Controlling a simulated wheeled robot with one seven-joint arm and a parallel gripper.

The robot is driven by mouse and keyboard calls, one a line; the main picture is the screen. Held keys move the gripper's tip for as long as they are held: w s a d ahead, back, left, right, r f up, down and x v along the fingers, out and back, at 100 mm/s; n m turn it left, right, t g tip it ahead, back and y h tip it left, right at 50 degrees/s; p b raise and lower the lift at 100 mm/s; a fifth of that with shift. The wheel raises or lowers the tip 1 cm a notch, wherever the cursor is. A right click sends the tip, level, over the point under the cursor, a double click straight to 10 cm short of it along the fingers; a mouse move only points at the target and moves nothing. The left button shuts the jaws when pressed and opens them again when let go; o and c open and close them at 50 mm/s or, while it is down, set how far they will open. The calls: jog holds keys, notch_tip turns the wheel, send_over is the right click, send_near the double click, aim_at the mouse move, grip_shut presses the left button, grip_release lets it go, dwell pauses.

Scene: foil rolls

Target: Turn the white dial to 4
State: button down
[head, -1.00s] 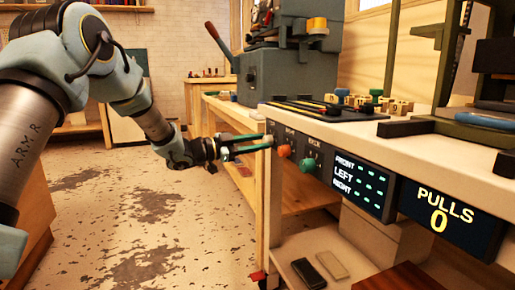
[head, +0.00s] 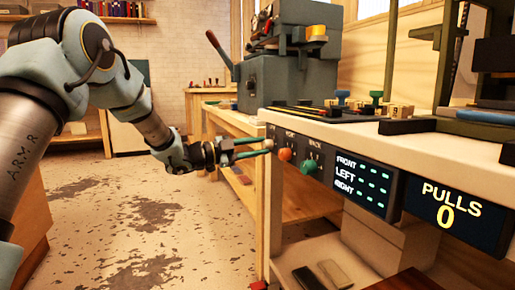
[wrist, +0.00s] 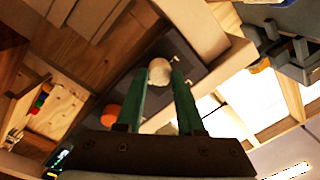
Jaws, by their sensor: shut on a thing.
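The white dial (wrist: 160,70) sits on the dark control panel on the bench front. In the head view the white dial (head: 269,144) is small, at the panel's left end, partly covered by my fingertips. My gripper (wrist: 160,78) has its two green fingers on either side of the dial, shut on it. In the head view my gripper (head: 268,147) reaches the panel from the left. The dial's number marks are too small or hidden to read.
An orange dial (head: 285,154) and a green dial (head: 308,166) sit just right of the white one. A screen (head: 360,183) reads FRONT, LEFT, RIGHT with dashes. Another screen (head: 450,207) reads PULLS 0. The floor at left is open.

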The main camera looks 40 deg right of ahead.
jog(key=c, duration=0.5)
grip_release()
jog(key=shift+a, duration=0.15)
jog(key=p+v, duration=0.2)
jog(key=v, duration=0.8)
jog(key=shift+w+a, duration=0.15)
jog(key=shift+a, duration=0.1)
